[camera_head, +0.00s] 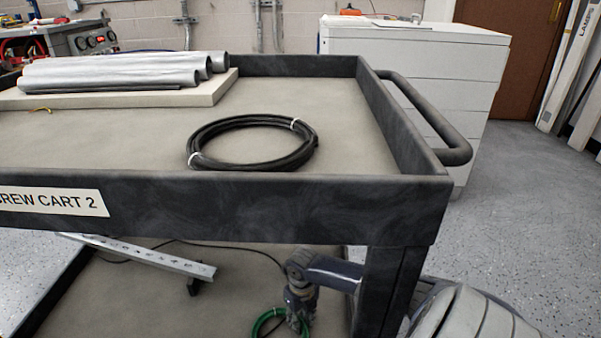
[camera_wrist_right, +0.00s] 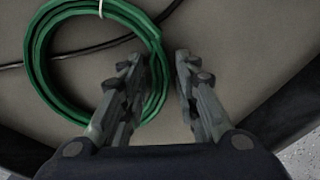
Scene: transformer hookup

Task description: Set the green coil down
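The green coil (camera_head: 257,323) shows at the bottom edge of the head view, on or just above the cart's lower shelf (camera_head: 130,300); part of it is cut off or behind my right gripper (camera_head: 298,318). In the right wrist view the coil (camera_wrist_right: 36,72) is a round bundle with a white tie at its top. My right gripper (camera_wrist_right: 160,60) is open there, with one finger over the inside of the ring and the other outside it. The coil's right side passes between the fingers, with a gap to the outer finger. My left gripper is not in view.
A black coil (camera_head: 250,145) lies on the upper tray, with grey pipes (camera_head: 125,70) on a board behind it. The upper tray's rim (camera_head: 230,205) and corner post (camera_head: 385,290) stand close to my right arm. A perforated metal strip (camera_head: 140,253) and a dark cable (camera_wrist_right: 75,52) are also low down.

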